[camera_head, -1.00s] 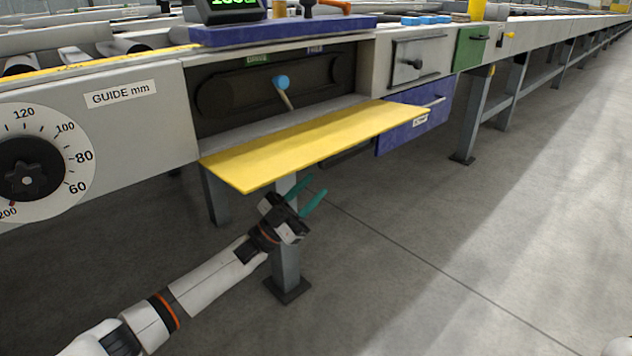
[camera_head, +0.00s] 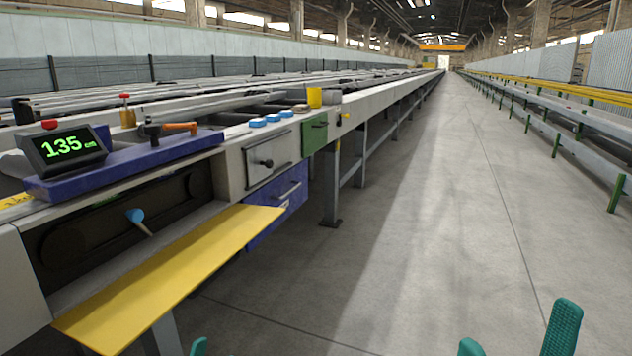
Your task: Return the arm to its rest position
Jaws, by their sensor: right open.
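My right gripper (camera_head: 517,325) shows at the bottom right edge, over the bare floor. Its two teal fingers are spread apart with nothing between them. Of my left gripper (camera_head: 199,346) only a teal fingertip shows at the bottom edge, to the right of the lowered yellow flap and apart from it in the picture. The rest of that gripper and both arms are out of the frame.
The yellow flap (camera_head: 180,280) juts out from the runout table below an open recess holding a blue-knobbed lever (camera_head: 136,215). A display (camera_head: 66,149) reading 135 cm stands on a blue shelf (camera_head: 130,168). The concrete floor (camera_head: 440,230) on the right is clear.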

